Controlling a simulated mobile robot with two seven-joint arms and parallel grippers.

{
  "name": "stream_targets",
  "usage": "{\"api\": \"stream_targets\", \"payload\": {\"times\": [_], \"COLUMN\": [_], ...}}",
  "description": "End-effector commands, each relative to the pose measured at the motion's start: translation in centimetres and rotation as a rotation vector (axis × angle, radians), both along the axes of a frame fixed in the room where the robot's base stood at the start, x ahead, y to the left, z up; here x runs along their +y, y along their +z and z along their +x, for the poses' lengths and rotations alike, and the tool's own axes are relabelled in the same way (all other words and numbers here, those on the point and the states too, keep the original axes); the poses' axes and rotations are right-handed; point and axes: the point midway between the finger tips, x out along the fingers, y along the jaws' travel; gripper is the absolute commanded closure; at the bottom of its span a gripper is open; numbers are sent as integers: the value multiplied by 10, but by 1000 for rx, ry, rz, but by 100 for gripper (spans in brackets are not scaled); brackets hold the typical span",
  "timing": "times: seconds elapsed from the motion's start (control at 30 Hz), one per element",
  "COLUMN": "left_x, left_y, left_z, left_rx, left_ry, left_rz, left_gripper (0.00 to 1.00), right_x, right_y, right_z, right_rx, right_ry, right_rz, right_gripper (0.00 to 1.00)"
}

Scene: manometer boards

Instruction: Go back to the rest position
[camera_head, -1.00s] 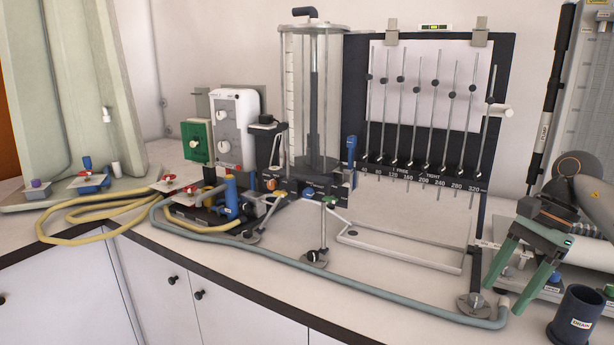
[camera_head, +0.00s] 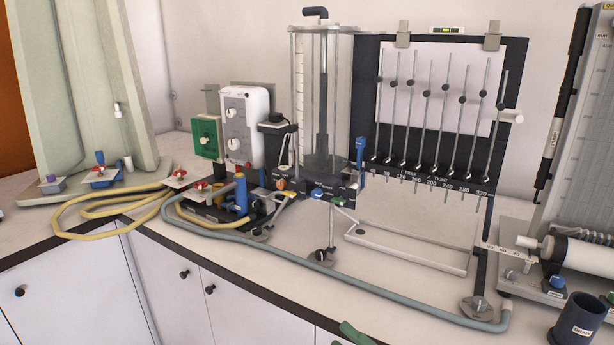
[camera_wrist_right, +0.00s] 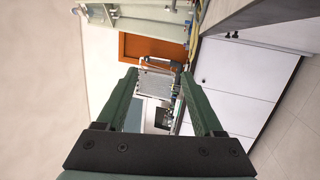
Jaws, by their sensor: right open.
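My right gripper (camera_wrist_right: 158,78) shows in the right wrist view with its two green fingers spread apart and nothing between them. In the head view only a green tip (camera_head: 355,333) of it shows at the bottom edge, in front of the bench; the rest is out of frame. My left gripper is in neither view. The manometer board (camera_head: 437,120), dark with several thin tubes and a white sheet, stands upright on the bench, apart from my gripper.
A clear cylinder (camera_head: 322,100) stands left of the board. A grey hose (camera_head: 285,259) runs along the bench front, and yellow hoses (camera_head: 92,231) lie at the left. A dark cup (camera_head: 580,322) stands at the lower right. White cupboards (camera_head: 160,290) are below the bench.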

Motion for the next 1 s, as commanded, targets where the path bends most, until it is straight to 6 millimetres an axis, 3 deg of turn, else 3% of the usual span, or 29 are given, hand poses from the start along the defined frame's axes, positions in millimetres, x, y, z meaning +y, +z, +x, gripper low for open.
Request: {"api": "stream_targets", "payload": {"times": [0.17,0.23,0.4,0.5,0.6,0.7,1.0], "left_x": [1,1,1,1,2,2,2], "left_y": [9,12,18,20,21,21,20], "left_z": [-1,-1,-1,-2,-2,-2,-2], "left_rx": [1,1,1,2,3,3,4], "left_ry": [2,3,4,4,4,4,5], "left_rz": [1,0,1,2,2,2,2], "left_gripper": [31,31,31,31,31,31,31], "right_x": [-35,-51,-80,-88,-92,-93,-93], "right_y": [-66,-98,-172,-201,-218,-225,-228], "right_z": [-25,-44,-116,-158,-188,-203,-207], "right_rx": [525,730,1184,1376,1496,1554,1567], "right_ry": [-242,-344,-591,-709,-788,-828,-837], "right_rz": [351,485,783,911,993,1033,1038], "right_gripper": [31,31,31,31,31,31,31]}}
